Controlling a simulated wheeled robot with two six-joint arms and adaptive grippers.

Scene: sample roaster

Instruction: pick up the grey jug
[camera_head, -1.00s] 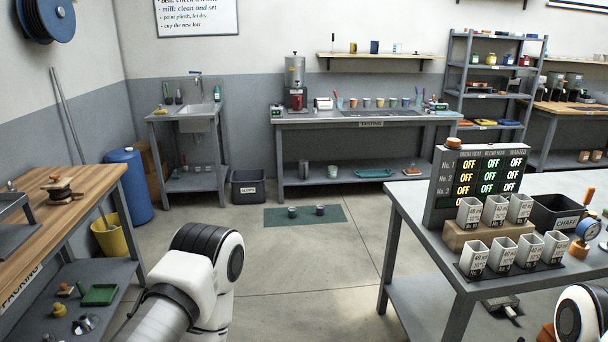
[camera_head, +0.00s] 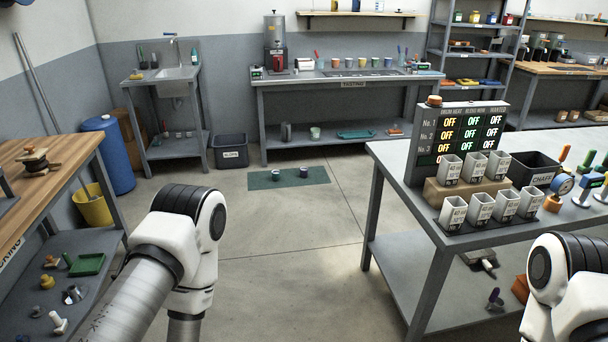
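A small grey upright vessel, which looks like the grey jug (camera_head: 286,132), stands on the lower shelf of the tasting table (camera_head: 350,83) at the back. A pale green cup (camera_head: 315,133) stands to its right on the same shelf. The jug is too small to make out its handle or spout. Both my arms show at the bottom of the view, far from the jug. Neither gripper shows; both are outside the picture.
Open floor with a green mat (camera_head: 262,184) holding two small cups lies before the tasting table. A bench with cups and a status board (camera_head: 458,140) stands right. A wooden-topped bench (camera_head: 62,152) and yellow bucket (camera_head: 93,208) stand left. A dark bin (camera_head: 231,151) sits near the sink.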

